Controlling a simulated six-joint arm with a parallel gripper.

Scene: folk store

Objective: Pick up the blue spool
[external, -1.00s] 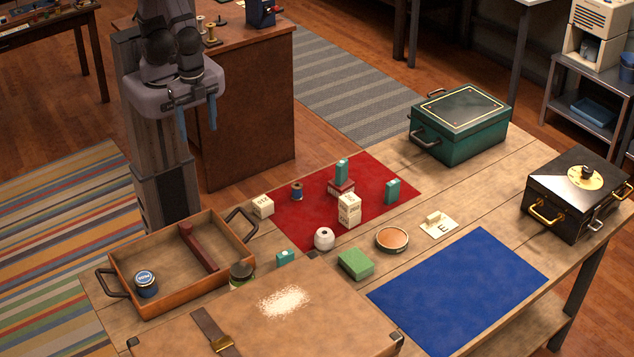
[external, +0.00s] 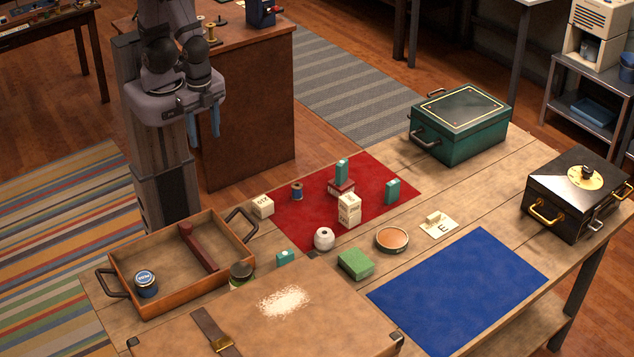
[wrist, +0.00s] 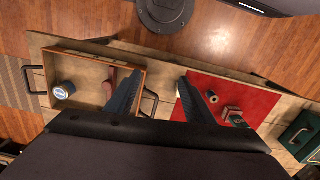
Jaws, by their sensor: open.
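The blue spool (external: 297,191) is small, with brown ends, and stands on the red mat (external: 285,222) near its left edge. In the wrist view the spool (wrist: 212,97) shows just right of my right finger. My gripper (external: 203,125) is open and empty, high above and to the left of the mat in the external view. In the wrist view its two dark fingers (wrist: 155,100) are spread wide, with tabletop between them.
Near the spool are a cream block (external: 263,206), a teal box (external: 341,172) on a small stack and a cream carton (external: 349,210). A wooden tray (external: 160,306) with a handle stands left of the mat. The blue mat (external: 460,290) is bare.

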